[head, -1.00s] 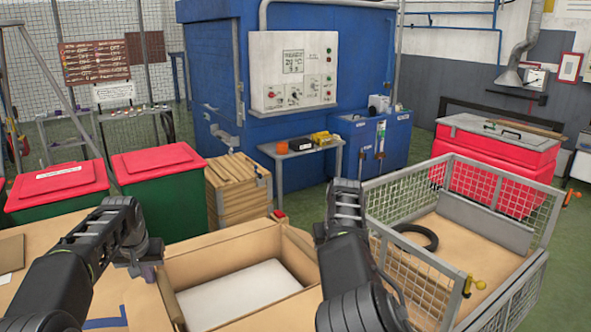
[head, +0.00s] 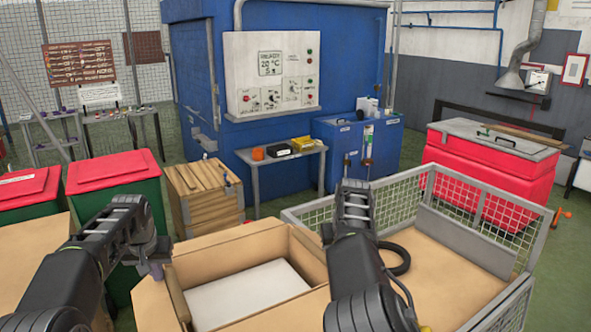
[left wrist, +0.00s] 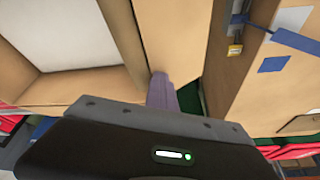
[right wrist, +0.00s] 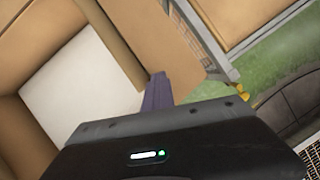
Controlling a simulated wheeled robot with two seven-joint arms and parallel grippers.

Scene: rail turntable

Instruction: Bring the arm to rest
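My left gripper (head: 156,268) points down by the left edge of the open cardboard box (head: 239,243). In the left wrist view its purplish fingertips (left wrist: 162,88) are together with nothing visible between them. My right gripper (head: 327,234) is mostly hidden behind its arm, near the box's right side. In the right wrist view its fingertips (right wrist: 156,92) are also together and look empty. Both arms reach forward, bent, over the box area. I cannot tell whether either gripper touches the cardboard.
A white slab (head: 248,296) lies in the box. A wire-mesh cage (head: 508,247) holding a black ring (head: 398,259) stands at right. Green bins with red lids (head: 112,170), a wooden crate stack (head: 205,196) and a small grey table (head: 258,163) stand beyond.

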